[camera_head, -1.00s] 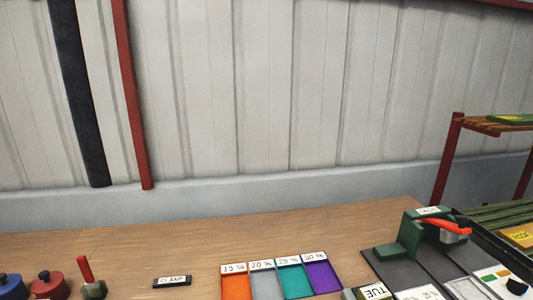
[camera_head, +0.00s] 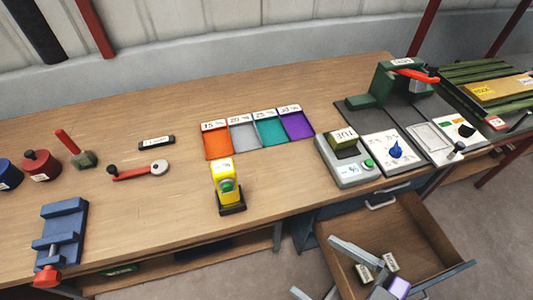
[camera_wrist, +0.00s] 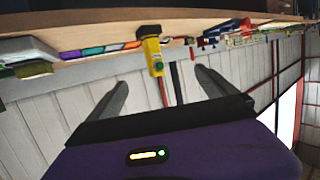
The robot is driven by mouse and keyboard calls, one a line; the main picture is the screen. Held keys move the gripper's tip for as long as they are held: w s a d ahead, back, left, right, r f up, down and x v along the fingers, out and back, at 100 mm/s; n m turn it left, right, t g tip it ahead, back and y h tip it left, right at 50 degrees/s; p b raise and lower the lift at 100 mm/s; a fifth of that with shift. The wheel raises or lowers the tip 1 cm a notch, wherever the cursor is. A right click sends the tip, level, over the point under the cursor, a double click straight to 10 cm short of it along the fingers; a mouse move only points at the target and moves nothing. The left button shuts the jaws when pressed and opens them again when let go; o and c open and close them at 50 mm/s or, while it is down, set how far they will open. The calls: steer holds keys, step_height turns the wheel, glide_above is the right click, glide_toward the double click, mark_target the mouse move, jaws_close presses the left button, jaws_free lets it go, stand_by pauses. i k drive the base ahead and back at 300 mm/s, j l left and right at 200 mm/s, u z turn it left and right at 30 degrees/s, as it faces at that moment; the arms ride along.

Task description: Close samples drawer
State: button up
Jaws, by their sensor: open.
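The samples drawer (camera_head: 424,229) stands pulled out from under the bench at the lower right of the head view. Its inside is brown wood, with a grey-blue front edge (camera_head: 447,276). Two small labelled blocks (camera_head: 390,262) show inside it. My gripper (camera_head: 313,267) is open, with nothing seen between its grey fingers. In the head view it overlaps the drawer's left part and hides some of it; I cannot tell whether they touch. In the wrist view my gripper (camera_wrist: 161,77) is spread, and the drawer cannot be made out there.
A cabinet handle (camera_head: 382,203) sits above the open drawer at the bench front. The wooden bench (camera_head: 290,178) carries a yellow button device (camera_head: 227,187), coloured trays (camera_head: 243,137), a grey timer unit (camera_head: 346,170) and a blue vise (camera_head: 60,236).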

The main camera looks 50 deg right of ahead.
mark_target(425, 257)
steer(key=z, duration=1.1)
steer(key=k+l+z, duration=0.25)
steer(key=k, duration=0.25)
steer(key=k+l+z, duration=0.2)
steer(key=k, duration=0.3)
steer(key=j, duration=0.1)
